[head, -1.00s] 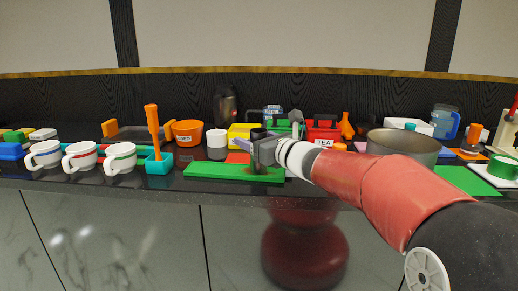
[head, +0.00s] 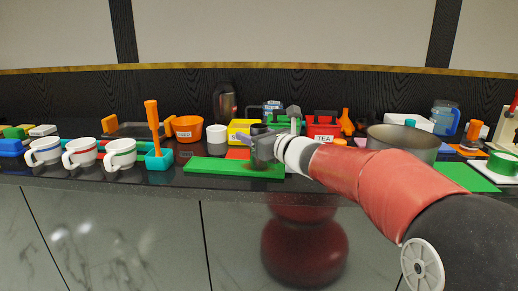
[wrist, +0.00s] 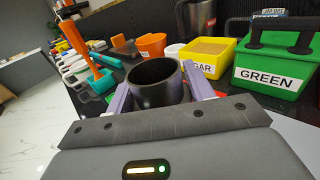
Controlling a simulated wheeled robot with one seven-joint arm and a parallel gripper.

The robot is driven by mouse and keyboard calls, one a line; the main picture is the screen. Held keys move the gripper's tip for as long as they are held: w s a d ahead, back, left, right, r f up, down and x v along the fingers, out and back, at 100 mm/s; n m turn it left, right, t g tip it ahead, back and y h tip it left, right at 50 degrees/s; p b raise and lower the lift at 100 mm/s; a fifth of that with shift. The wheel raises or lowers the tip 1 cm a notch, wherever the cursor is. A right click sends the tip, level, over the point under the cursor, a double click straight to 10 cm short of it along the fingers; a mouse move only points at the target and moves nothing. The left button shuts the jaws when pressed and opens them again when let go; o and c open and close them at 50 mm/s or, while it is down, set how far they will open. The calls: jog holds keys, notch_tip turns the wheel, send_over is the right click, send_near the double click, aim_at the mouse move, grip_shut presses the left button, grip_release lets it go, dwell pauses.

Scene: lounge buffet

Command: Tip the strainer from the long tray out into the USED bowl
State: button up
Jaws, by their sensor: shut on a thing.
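My gripper (head: 262,145) is shut on a dark, open-topped cylinder, which I take to be the strainer (wrist: 155,88). Pale purple fingers hold it from both sides, and its open mouth faces up in the wrist view. It is held over the green mat (head: 215,167); its contents cannot be made out. The orange bowl with a white label (head: 187,130), apparently the USED bowl, stands farther back to the left, apart from my gripper. It also shows beyond the strainer in the wrist view (wrist: 152,45). A long tray with orange handles (head: 135,130) is at the back left.
A teal holder (head: 158,161) with an upright orange handle (head: 151,115) stands left of the mat. Several white cups (head: 80,153) are farther left. A white cup, yellow sugar box (wrist: 208,58), green box (wrist: 270,72) and red TEA box (head: 323,130) crowd the back.

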jog(key=shift+r+p, duration=0.6)
jog(key=shift+r, duration=1.9)
